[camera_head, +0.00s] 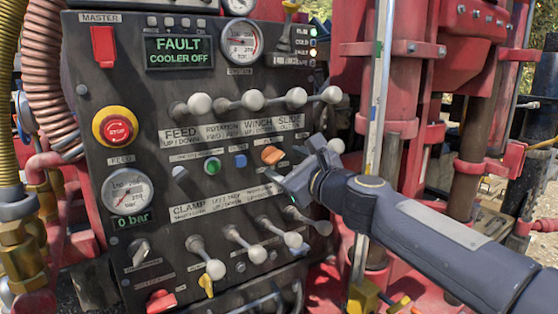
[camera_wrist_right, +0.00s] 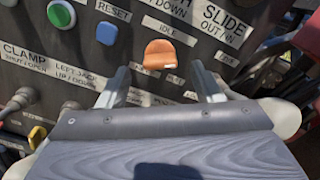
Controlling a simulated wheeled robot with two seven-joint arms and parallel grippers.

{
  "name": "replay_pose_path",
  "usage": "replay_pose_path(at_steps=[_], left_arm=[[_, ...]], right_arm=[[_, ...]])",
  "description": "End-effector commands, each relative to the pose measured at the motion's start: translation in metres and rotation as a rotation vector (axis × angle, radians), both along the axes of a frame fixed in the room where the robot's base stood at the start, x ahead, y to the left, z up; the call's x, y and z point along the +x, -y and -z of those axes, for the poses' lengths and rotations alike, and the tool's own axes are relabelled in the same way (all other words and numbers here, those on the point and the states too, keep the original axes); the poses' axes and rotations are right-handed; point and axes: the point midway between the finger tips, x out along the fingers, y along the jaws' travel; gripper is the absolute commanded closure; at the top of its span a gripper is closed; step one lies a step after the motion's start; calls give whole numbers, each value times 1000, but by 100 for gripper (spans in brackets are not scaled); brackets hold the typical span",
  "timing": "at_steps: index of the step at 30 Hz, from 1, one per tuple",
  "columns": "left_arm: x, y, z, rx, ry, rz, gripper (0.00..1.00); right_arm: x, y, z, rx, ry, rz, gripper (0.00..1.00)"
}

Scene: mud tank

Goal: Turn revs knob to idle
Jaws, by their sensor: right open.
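The orange knob (camera_head: 272,155) sits on the dark control panel, right of the green and blue buttons. In the right wrist view the orange knob (camera_wrist_right: 160,54) is just beyond the fingertips, with a small white mark at its lower right edge. An "IDLE" label (camera_wrist_right: 160,28) is above it. My right gripper (camera_head: 291,162) is open in front of the panel. Its fingers (camera_wrist_right: 162,78) stand apart to the left and right of the knob's line, with nothing between them. I cannot tell whether they touch the panel. My left gripper is not in view.
White-balled levers (camera_head: 252,100) stick out above the knob, and more levers (camera_head: 242,246) below it. A red stop button (camera_head: 117,128) is at the panel's left. The display (camera_head: 180,51) reads "FAULT COOLER OFF". Red machinery (camera_head: 400,90) stands right of the panel.

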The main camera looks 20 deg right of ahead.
Motion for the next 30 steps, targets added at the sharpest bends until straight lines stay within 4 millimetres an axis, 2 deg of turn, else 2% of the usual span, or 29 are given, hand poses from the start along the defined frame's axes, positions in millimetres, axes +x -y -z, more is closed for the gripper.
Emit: replay_pose_path(at_steps=[3, 6, 17, 27, 30], left_arm=[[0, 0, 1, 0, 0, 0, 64], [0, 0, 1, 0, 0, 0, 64], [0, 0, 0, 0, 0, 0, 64], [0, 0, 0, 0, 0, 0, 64], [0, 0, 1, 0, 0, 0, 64]], right_arm=[[18, -4, 1, 1, -2, -3, 40], [27, -5, 1, -1, -1, -3, 40], [33, -5, 0, -3, 0, -2, 40], [32, -5, 0, -3, -1, -2, 84], [32, -5, 0, -5, 0, -2, 85]])
